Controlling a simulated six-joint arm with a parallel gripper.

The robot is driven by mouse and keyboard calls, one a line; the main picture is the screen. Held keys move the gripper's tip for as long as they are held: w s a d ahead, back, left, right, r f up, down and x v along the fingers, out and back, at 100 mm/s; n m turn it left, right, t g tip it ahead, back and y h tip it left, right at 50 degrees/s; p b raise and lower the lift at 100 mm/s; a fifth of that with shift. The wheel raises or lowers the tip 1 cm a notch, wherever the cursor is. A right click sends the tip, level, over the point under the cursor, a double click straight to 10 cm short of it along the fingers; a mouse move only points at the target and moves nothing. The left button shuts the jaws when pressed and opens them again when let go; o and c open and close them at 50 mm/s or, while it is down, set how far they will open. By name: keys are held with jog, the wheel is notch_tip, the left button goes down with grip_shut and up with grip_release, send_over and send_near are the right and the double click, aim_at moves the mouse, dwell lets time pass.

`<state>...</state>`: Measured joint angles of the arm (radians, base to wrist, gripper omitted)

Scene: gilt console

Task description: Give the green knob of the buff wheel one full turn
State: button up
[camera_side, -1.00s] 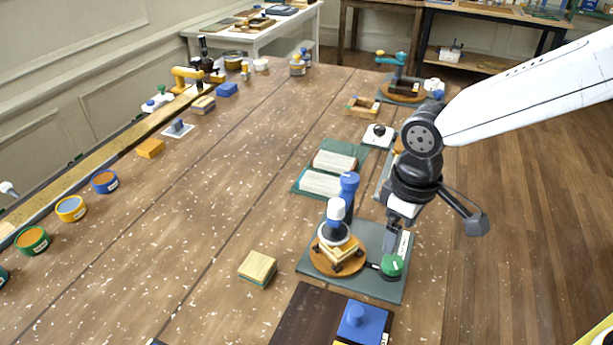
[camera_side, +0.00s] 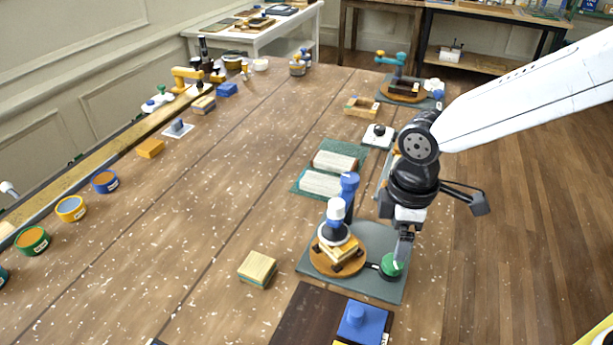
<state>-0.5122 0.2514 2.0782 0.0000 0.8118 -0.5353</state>
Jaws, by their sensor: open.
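The green knob (camera_side: 391,268) sits at the right of the buff wheel device, on a short dark crank. The device has a round orange-brown turntable (camera_side: 321,262) with a wooden block on it, a white-topped part (camera_side: 335,208) and a blue post (camera_side: 349,184), all on a grey-green base plate (camera_side: 386,290). My gripper (camera_side: 401,257) points down at the knob, its fingers right at the knob's top and partly hiding it. It is open; whether the fingers touch the knob I cannot tell.
A loose wooden block (camera_side: 257,268) lies to the left of the plate. A dark board with a blue block (camera_side: 362,320) lies in front. A green mat with white-topped blocks (camera_side: 320,184) lies behind. The middle of the table (camera_side: 200,220) is clear.

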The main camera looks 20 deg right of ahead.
aim_at(392, 259)
jog(key=shift+f, duration=3.4)
grip_shut()
jog(key=shift+m, duration=0.4)
jog(key=m, duration=0.5)
jog(key=shift+w+d, duration=0.1)
jog(key=m, duration=0.6)
jog(key=shift+d, duration=0.1)
jog(key=m, duration=0.5)
jog(key=shift+m, duration=0.4)
jog(key=m, duration=0.6)
jog(key=shift+d, duration=0.15)
